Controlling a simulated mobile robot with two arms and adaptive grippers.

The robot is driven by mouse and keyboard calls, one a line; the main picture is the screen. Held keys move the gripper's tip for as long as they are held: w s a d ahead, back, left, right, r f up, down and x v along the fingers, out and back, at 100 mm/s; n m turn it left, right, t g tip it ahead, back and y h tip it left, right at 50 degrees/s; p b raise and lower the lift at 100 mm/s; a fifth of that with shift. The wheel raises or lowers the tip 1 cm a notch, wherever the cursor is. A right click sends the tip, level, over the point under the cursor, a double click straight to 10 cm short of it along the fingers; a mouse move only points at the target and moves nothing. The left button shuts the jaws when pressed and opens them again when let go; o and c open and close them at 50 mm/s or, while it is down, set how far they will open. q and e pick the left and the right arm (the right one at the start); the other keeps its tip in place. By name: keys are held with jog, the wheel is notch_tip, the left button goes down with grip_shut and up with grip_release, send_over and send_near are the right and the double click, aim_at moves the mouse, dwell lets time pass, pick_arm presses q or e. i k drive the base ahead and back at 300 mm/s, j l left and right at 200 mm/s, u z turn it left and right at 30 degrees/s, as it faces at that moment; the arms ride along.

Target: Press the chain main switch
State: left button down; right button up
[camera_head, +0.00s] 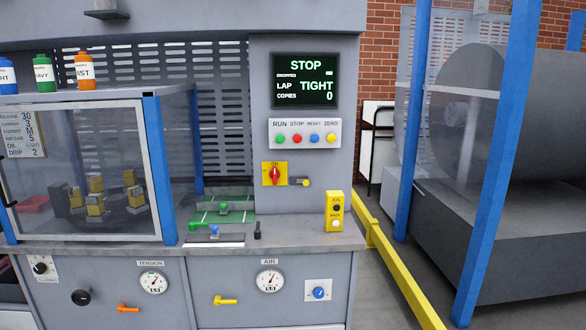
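No label naming the chain can be read, so I cannot tell for certain which control is the chain main switch. A red rotary switch (275,175) on a yellow plate marked ON sits on the grey panel, its handle roughly upright. A small yellow knob (305,183) sticks out beside it. A yellow box (335,211) with a black and a white button stands upright on the counter; its small lettering is unclear. Neither of my grippers is in view.
A display (304,81) reads STOP, LAP TIGHT, COPIES 0. Below it is a white button panel (305,134). The grey counter (290,240) carries a small black lever (257,230). A clear guarded case (85,170) is left; blue posts (495,165) and a yellow rail (400,270) are right.

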aim_at(273, 173)
jog(key=i+j+z, duration=0.15)
jog(key=i, duration=0.35)
jog(key=i+j+z, duration=0.15)
jog(key=i, duration=0.35)
jog(key=i+j+z, duration=0.15)
jog(key=i, duration=0.3)
jog(key=j, duration=0.1)
